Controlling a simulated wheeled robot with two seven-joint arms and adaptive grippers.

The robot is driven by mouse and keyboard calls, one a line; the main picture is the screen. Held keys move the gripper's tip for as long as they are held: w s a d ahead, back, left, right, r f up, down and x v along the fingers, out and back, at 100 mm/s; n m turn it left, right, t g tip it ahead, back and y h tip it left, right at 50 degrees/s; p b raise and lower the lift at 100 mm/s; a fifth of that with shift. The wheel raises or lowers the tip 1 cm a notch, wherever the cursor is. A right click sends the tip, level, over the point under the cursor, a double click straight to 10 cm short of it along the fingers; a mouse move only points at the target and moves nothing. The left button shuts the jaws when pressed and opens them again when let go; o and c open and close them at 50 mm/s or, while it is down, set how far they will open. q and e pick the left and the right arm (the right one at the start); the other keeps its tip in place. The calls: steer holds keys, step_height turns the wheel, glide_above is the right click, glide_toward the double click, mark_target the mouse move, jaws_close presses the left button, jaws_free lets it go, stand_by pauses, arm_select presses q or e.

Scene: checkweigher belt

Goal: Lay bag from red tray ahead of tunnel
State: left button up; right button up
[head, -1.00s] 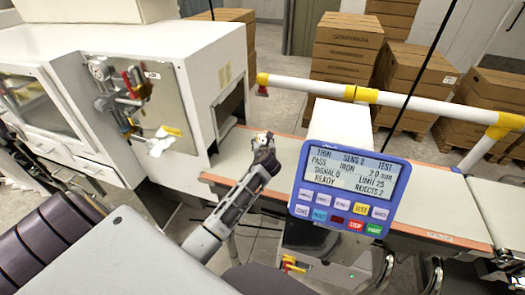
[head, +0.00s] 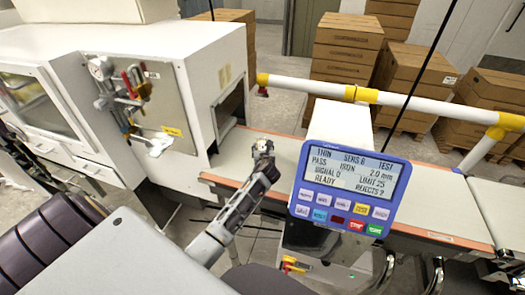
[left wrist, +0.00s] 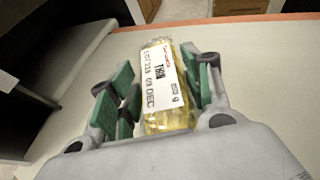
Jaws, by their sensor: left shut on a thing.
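My left gripper (head: 263,148) is over the near side of the pale belt (head: 290,150), left of the blue control panel. In the left wrist view, its green-padded fingers (left wrist: 160,88) are shut on a clear bag with yellow contents (left wrist: 169,118) and a white printed label. The belt surface shows behind the bag; whether the bag touches it I cannot tell. The white cabinet has a dark tunnel-like opening (head: 229,108) over the belt, left of the gripper. The red tray and my right gripper are not in view.
The blue control panel (head: 350,192) stands close to the right of my left arm, with a white housing (head: 338,122) behind it. A white and yellow rail (head: 400,103) runs behind the belt. Stacked cartons (head: 345,60) stand beyond. The belt near the gripper looks clear.

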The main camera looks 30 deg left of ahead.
arm_select(q)
steer(key=o, duration=1.2)
steer(key=v, duration=1.2)
steer(key=shift+o, duration=0.2)
